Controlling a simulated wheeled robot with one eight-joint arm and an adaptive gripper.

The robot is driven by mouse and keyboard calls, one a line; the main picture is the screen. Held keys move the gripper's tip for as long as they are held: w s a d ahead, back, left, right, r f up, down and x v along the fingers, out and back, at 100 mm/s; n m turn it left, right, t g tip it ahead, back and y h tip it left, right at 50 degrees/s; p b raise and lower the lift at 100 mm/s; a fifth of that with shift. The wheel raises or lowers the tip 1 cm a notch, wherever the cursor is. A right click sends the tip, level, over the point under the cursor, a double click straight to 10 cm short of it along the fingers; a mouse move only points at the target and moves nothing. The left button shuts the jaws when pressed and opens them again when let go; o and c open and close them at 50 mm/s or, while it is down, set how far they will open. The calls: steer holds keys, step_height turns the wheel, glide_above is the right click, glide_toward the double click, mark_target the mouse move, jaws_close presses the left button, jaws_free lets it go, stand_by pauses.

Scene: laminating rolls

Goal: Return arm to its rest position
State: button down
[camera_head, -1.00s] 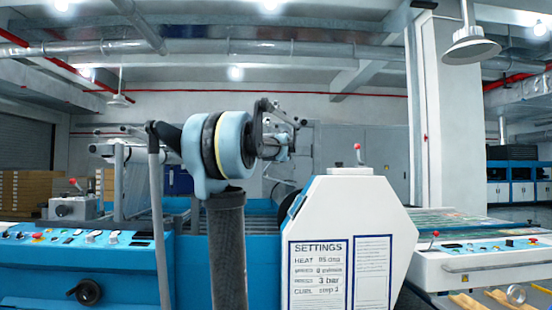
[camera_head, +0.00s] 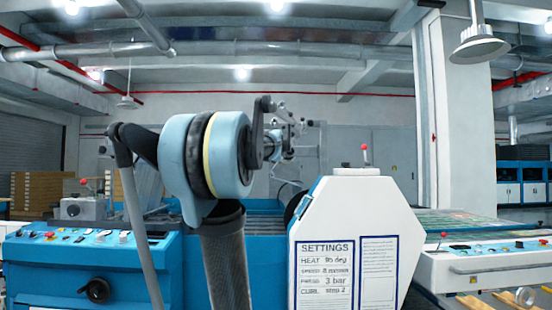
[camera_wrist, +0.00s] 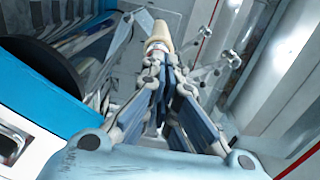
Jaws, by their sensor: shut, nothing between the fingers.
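My gripper (camera_head: 290,128) shows in the head view beyond the pale blue and black joint of my arm. It is held in the air above the blue machine, and its fingers are partly hidden by my own arm. In the wrist view my gripper (camera_wrist: 158,42) has its fingers drawn together to a pale tip. It is shut with nothing between the fingers. My arm stands bent, with its dark grey link rising from the bottom of the head view.
A white machine housing (camera_head: 330,215) with a settings sheet stands just right of my arm. A blue control panel (camera_head: 75,270) lies at left. Another machine (camera_head: 490,265) with a printed sheet is at right, near a white column (camera_head: 465,130). Above my arm is free room.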

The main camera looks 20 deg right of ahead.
steer(key=s+a+f+n+y, duration=0.1)
steer(key=a+f+n+y, duration=0.4)
steer(key=a, duration=0.4)
steer(key=s+a+f+n+y, duration=0.2)
steer(key=a+f+n, duration=0.2)
steer(key=a+f, duration=0.45)
steer(key=s+a+f+n+g+y, duration=0.45)
steer(key=s+a+f+n, duration=0.2)
steer(key=a+f, duration=0.6)
steer(key=s+a+f+n+g+h, duration=0.1)
steer(key=s+a+f+n+g, duration=0.15)
steer(key=s+f, duration=0.5)
steer(key=s+a+f+n+g, duration=0.25)
steer(key=s+f, duration=0.25)
steer(key=f, duration=0.5)
steer(key=s+d+f+n+g+h, duration=0.1)
steer(key=s+d+f+g+h, duration=0.1)
steer(key=s+f, duration=0.5)
steer(key=s+d+f+n+g+h, duration=0.1)
steer(key=s+d+f+g, duration=0.2)
steer(key=s+f, duration=0.4)
steer(key=shift+s+f+h, duration=0.25)
steer(key=shift+s+h, duration=0.1)
steer(key=shift+s, duration=0.3)
